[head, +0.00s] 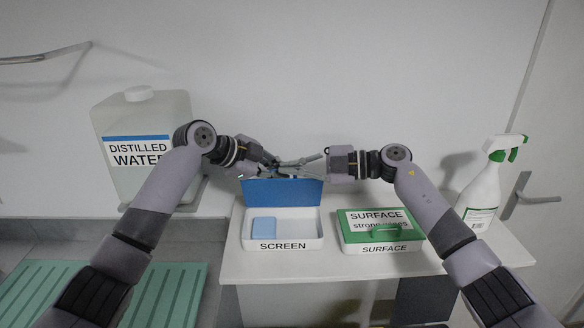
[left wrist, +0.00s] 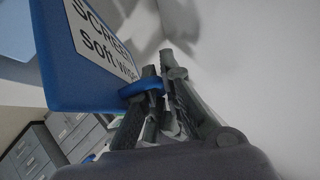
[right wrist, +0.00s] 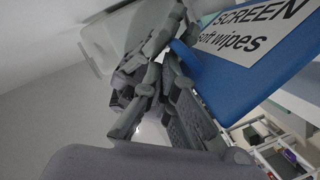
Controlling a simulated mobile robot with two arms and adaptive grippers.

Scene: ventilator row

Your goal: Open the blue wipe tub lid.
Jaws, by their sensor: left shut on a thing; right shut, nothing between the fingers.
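The blue lid (head: 283,192) of the white SCREEN tub (head: 314,243) stands open, roughly upright at the tub's back edge. A light blue block of wipes (head: 263,227) lies inside at the left. My left gripper (head: 271,163) is behind the lid's top, shut on its blue handle (left wrist: 143,88). The lid's labelled face fills the upper left of the left wrist view (left wrist: 80,88). My right gripper (head: 298,164) is shut and empty, its fingers close by the left fingers above the lid. Fingers overlap in the right wrist view, so I cannot tell whether they touch.
A green-lidded SURFACE tub (head: 348,235) stands closed to the right on the white counter (head: 330,265). A spray bottle (head: 482,195) is at the far right. A distilled water canister (head: 120,115) stands at the left. The wall is close behind the grippers.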

